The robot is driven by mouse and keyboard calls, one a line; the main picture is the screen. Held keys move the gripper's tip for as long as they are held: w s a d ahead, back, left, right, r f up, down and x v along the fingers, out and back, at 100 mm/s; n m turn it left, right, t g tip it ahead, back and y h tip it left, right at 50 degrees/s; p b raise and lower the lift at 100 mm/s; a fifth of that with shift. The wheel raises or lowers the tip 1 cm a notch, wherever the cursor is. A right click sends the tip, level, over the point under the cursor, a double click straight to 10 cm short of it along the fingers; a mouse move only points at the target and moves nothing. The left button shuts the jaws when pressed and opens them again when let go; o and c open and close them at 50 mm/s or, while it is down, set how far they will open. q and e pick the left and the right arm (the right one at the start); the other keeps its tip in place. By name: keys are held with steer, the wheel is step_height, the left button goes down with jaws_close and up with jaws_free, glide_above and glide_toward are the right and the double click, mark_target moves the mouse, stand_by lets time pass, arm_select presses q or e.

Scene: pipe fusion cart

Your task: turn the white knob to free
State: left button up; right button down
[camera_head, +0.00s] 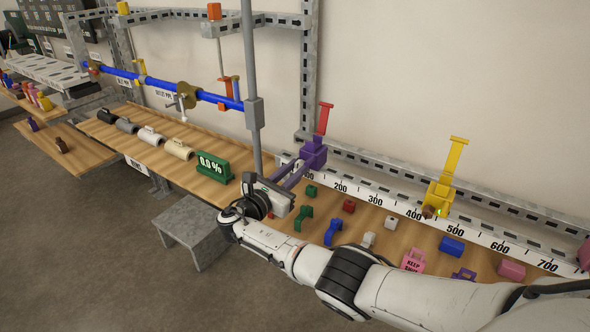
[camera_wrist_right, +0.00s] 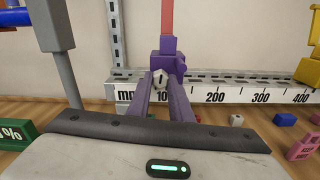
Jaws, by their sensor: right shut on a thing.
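The white knob (camera_wrist_right: 160,77) shows in the right wrist view, on the front of a purple block (camera_wrist_right: 170,58) with a red upright handle. My right gripper (camera_wrist_right: 161,84) reaches forward with its two long purple-tinted fingers on either side of the knob, shut on it. In the head view the purple block (camera_head: 314,152) stands at the left end of the ruler, and my right gripper (camera_head: 301,168) meets it and hides the knob. Any marking for free is too small to read. My left gripper is out of view.
A white ruler (camera_head: 375,203) runs along the back of the wooden bench. A yellow clamp (camera_head: 440,190) stands farther right. Several small coloured blocks lie on the bench below my right arm. A grey post (camera_head: 250,80) and a green 0.0% sign (camera_head: 208,164) stand to the left.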

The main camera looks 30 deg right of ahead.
steer(key=shift+a+f, duration=0.1)
steer(key=shift+f, duration=0.05)
steer(key=c, duration=1.9)
jaws_free()
steer(key=shift+o, duration=0.2)
steer(key=v, duration=1)
steer(key=shift+s+a, duration=0.1)
